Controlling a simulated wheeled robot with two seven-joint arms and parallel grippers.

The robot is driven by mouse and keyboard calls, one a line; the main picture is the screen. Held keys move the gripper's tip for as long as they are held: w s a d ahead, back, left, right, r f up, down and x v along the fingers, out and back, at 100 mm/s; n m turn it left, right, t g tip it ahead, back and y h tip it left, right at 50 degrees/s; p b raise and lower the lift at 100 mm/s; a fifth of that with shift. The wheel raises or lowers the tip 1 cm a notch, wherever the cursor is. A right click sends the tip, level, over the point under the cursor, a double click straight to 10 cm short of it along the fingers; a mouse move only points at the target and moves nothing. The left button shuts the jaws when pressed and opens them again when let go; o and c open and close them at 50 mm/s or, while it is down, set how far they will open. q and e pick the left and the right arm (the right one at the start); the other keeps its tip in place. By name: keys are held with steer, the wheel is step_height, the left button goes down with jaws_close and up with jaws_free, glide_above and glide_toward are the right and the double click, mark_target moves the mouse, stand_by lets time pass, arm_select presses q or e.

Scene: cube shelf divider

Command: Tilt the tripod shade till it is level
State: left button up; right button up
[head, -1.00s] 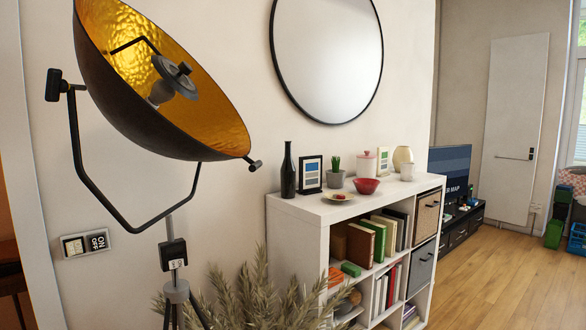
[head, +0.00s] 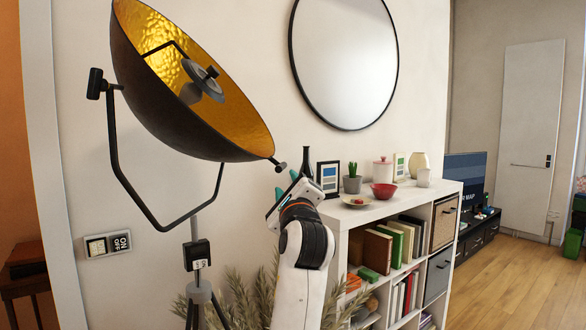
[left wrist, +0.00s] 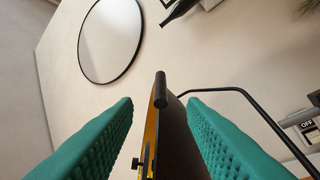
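The tripod shade (head: 150,95) is a dark bowl with a gold inside, held in a black U-shaped yoke (head: 118,165) on a tripod (head: 198,285). It is tilted, its rim running from upper left down to lower right. A small black handle (head: 281,166) sticks out at the low end of the rim. My left gripper (head: 285,184) is just below and beside that handle. In the left wrist view the green fingers are apart, with the handle (left wrist: 160,88) and the shade's edge (left wrist: 178,135) between them and visible gaps on both sides. My right gripper is not in view.
A white cube shelf (head: 400,205) with books stands right of my left arm, with a dark bottle, frames and a red bowl (head: 384,190) on top. A dry plant (head: 245,300) stands low beside the tripod. A round mirror (head: 345,60) hangs on the wall behind.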

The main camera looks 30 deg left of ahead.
mark_target(282, 164)
arm_select(q)
steer(key=p+x, duration=0.2)
steer(key=x, duration=0.7)
steer(key=shift+w+a+r, duration=0.1)
steer(key=shift+w, duration=0.1)
steer(key=shift+w+a, duration=0.35)
steer(key=shift+w, duration=0.15)
steer(key=shift+c, duration=0.4)
jaws_close()
